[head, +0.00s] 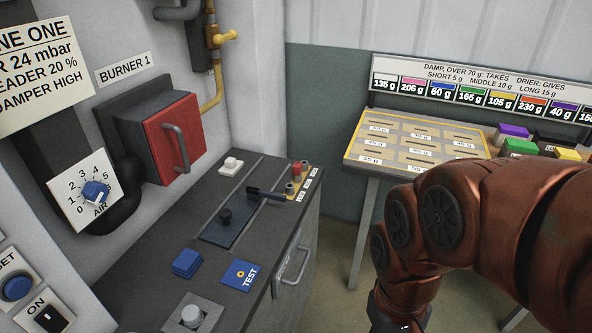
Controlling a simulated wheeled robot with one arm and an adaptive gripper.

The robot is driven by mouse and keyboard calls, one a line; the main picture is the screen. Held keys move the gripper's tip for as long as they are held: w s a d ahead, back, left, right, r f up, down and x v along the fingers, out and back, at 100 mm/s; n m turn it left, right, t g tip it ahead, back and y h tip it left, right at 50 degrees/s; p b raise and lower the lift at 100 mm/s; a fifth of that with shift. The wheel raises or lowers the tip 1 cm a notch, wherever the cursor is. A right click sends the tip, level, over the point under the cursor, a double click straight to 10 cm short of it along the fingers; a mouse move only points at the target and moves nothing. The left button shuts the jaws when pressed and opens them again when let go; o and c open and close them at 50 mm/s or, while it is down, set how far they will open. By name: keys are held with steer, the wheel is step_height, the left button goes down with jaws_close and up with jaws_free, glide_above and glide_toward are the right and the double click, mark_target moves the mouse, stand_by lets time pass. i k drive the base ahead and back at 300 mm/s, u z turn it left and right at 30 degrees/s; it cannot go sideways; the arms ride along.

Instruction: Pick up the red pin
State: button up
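A small red pin (297,170) stands upright at the far right end of the dark console top. It sits on a narrow yellow strip (288,196) with a few round posts or sockets and small white labels. The labels are too small to read. My arm comes in from the right, and its wrist runs off the bottom edge, to the right of the console and well apart from the pin. My gripper's fingers are out of the picture.
A red burner door (172,138) juts from the wall at left. A slotted tray table (372,170) with coloured blocks stands at right.

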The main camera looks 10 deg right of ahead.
mark_target(297, 168)
steer(key=z, duration=1.25)
steer(key=i, duration=1.75)
steer(key=u, duration=3.9)
